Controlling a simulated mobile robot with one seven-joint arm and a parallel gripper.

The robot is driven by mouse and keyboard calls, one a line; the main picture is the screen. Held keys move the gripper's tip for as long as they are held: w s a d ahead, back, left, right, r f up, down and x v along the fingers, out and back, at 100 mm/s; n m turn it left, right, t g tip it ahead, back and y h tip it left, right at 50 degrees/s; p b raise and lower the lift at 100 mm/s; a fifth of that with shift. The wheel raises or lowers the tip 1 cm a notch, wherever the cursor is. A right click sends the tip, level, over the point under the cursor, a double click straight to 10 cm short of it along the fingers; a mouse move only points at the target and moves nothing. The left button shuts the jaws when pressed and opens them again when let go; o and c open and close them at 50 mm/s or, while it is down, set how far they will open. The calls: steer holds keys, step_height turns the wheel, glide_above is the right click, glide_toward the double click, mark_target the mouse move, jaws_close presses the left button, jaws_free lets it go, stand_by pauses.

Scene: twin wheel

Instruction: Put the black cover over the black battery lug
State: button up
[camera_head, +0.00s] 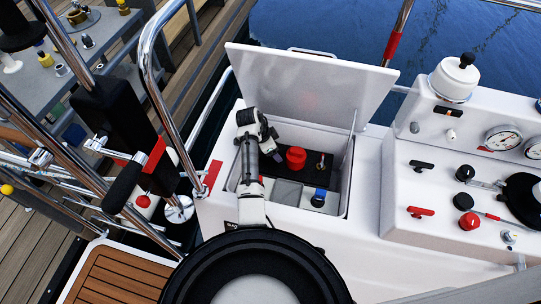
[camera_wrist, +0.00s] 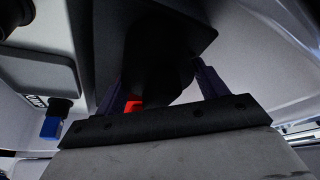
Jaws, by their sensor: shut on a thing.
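My gripper (camera_wrist: 162,78) is shut on a dark piece, apparently the black cover (camera_wrist: 160,55), between its two dark fingers in the wrist view. A red patch (camera_wrist: 133,104) shows behind it, beside the left finger. In the head view my arm bends down into the open white box, and the gripper's tips and the cover cannot be made out there. The black battery (camera_head: 307,184) lies in the box with a red cover (camera_head: 296,157) on it. A small metal lug (camera_head: 321,164) stands to its right. Whether the held cover touches any lug cannot be told.
The raised white lid (camera_head: 310,85) stands behind the box. A blue-topped fitting (camera_head: 318,197) is at the box's front right; a blue piece (camera_wrist: 52,125) hangs at left in the wrist view. A console with gauges (camera_head: 502,137) is to the right, a steel rail (camera_head: 160,100) to the left.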

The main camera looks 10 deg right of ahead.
steer(key=o, duration=1)
steer(key=shift+o, duration=0.2)
steer(key=b+v, duration=0.1)
steer(key=v, duration=1.3)
steer(key=shift+f, duration=0.1)
